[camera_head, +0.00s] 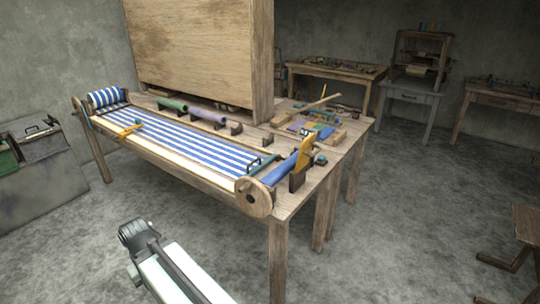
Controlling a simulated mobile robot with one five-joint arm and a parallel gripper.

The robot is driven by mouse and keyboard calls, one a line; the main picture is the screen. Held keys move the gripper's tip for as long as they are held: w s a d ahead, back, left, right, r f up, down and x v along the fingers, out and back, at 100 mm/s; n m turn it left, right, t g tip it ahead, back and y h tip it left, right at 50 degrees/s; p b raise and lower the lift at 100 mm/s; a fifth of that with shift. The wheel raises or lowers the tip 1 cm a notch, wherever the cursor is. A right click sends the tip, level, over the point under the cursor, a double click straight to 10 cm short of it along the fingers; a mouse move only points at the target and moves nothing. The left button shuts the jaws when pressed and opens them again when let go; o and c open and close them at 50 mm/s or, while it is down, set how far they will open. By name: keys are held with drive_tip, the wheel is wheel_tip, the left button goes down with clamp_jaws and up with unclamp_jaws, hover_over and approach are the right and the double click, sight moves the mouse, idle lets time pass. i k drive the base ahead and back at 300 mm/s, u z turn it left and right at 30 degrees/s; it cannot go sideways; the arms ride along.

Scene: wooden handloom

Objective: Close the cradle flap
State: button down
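The wooden loom table (190,172) stands in front of me with blue-and-white striped cloth (190,143) stretched along it. At its near right end an orange-yellow upright piece (305,152) stands tilted beside a blue roll (281,172) and a dark wooden block (297,182). It may be the raised cradle flap, but it is too small to be sure. My gripper (139,232) is at the lower left, in front of the table and well apart from it. Its fingers are too unclear to tell open from shut, and nothing shows held.
A round wooden wheel (253,198) sits at the table's front corner. A tall wooden panel (200,50) rises behind the cloth. Green and purple rolls (208,115) lie before it. A grey cabinet (40,170) stands at left.

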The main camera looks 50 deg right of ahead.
sight(306, 147)
drive_tip(key=u, duration=0.7)
drive_tip(key=k, duration=1.6)
drive_tip(key=z, duration=1)
drive_tip(key=i, duration=1.05)
drive_tip(key=u, duration=0.05)
